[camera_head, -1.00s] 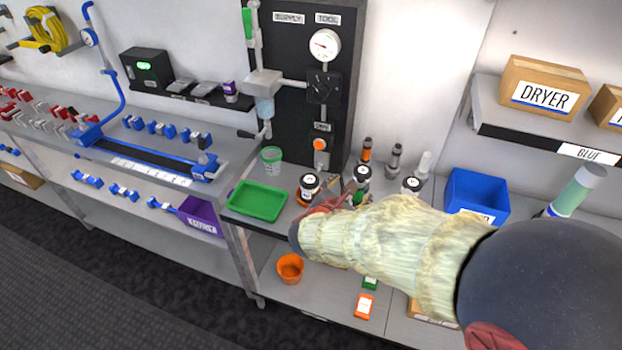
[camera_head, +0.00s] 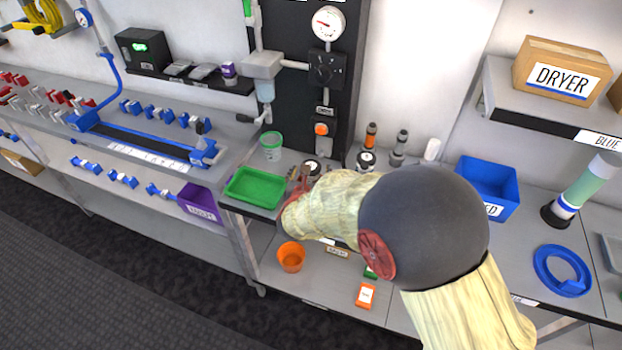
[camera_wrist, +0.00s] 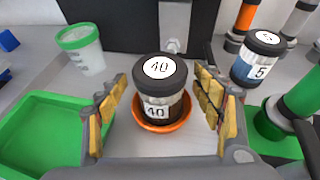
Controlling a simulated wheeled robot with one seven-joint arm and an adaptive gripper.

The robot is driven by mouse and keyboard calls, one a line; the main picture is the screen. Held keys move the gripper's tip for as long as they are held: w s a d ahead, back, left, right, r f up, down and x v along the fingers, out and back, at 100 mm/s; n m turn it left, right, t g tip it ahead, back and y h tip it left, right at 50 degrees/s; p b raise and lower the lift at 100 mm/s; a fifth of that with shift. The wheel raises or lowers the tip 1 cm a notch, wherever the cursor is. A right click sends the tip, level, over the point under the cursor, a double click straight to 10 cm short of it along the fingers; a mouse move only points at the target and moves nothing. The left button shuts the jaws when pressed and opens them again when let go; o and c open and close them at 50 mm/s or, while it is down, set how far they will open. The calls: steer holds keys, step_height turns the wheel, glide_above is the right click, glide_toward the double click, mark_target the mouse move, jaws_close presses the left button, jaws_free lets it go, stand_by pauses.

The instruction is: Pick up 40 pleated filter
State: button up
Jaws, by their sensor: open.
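The 40 filter (camera_wrist: 160,88) is a dark-capped jar marked 40, upright in an orange dish (camera_wrist: 163,125), in the middle of the wrist view. Its cap also shows in the head view (camera_head: 311,167), partly hidden by my arm. My gripper (camera_wrist: 160,105) is open, with one yellow-padded finger on each side of the filter and a gap visible on both sides. In the head view my gripper (camera_head: 298,185) is just in front of the filter and mostly hidden. Whether the pads touch the filter below the rim cannot be told.
A green tray (camera_wrist: 42,135) lies left of my gripper. A green-rimmed clear cup (camera_wrist: 82,50) stands behind it. A filter marked 5 (camera_wrist: 258,58) and a green-based cylinder (camera_wrist: 298,100) stand close on the right. The black panel (camera_wrist: 135,25) rises behind.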

steer(key=shift+w+d+f, duration=0.1)
steer(key=shift+w+f, duration=0.15)
steer(key=shift+w, duration=0.35)
steer(key=shift+c, duration=0.7)
steer(key=c, duration=1.1)
steer(key=shift+c, duration=0.4)
